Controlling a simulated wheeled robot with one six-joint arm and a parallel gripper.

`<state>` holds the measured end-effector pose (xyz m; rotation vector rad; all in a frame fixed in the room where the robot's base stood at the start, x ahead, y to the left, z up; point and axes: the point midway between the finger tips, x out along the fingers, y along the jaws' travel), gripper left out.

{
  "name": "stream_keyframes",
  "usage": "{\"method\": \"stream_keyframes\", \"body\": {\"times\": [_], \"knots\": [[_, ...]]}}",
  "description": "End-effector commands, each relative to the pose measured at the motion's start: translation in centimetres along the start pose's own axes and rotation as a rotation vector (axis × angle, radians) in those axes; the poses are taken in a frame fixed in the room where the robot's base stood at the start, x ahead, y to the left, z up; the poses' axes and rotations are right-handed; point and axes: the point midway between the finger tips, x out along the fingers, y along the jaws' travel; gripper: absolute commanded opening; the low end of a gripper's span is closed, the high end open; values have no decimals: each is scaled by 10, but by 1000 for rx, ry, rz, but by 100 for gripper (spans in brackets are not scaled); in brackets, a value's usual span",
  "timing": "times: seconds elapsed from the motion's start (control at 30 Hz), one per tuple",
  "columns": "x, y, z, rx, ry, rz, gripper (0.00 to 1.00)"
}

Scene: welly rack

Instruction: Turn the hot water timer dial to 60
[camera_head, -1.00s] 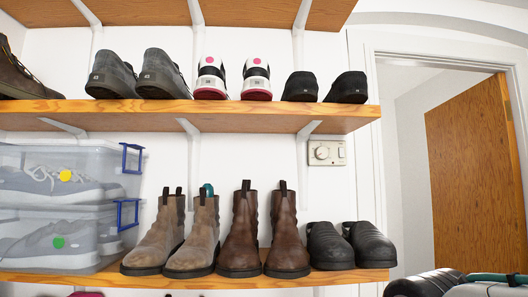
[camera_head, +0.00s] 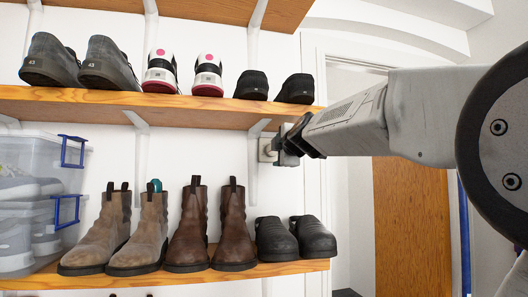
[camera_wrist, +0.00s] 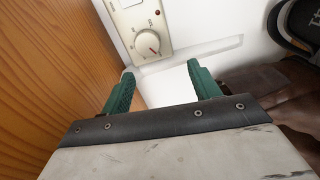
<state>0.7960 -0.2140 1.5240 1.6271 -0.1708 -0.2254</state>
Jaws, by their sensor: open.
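The timer dial (camera_wrist: 147,43) is a round white knob with a red mark and printed markings around it, on a cream wall plate (camera_wrist: 128,20). The numbers are too small to read. My gripper (camera_wrist: 162,82) is open and empty in the wrist view, its two green fingers apart, with the dial beyond and between their tips, not touched as far as I can see. In the head view my gripper (camera_head: 287,146) is in front of the plate (camera_head: 265,150), hiding most of it and the dial.
The upper shelf (camera_head: 180,113) with shoes runs close above my gripper; its wood (camera_wrist: 45,70) fills the wrist view's left. A white bracket (camera_head: 256,150) stands left of the plate. Brown boots (camera_head: 230,225) and black clogs (camera_head: 312,238) are below. A doorway is right.

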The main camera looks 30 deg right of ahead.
Motion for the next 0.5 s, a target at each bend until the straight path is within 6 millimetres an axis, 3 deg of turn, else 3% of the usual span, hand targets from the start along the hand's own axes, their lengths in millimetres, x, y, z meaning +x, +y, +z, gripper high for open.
{"method": "stream_keyframes", "body": {"times": [0.1,0.5], "knots": [[9,14,10,-50,-27,38,62],[67,17,13,-61,-31,43,62]]}}
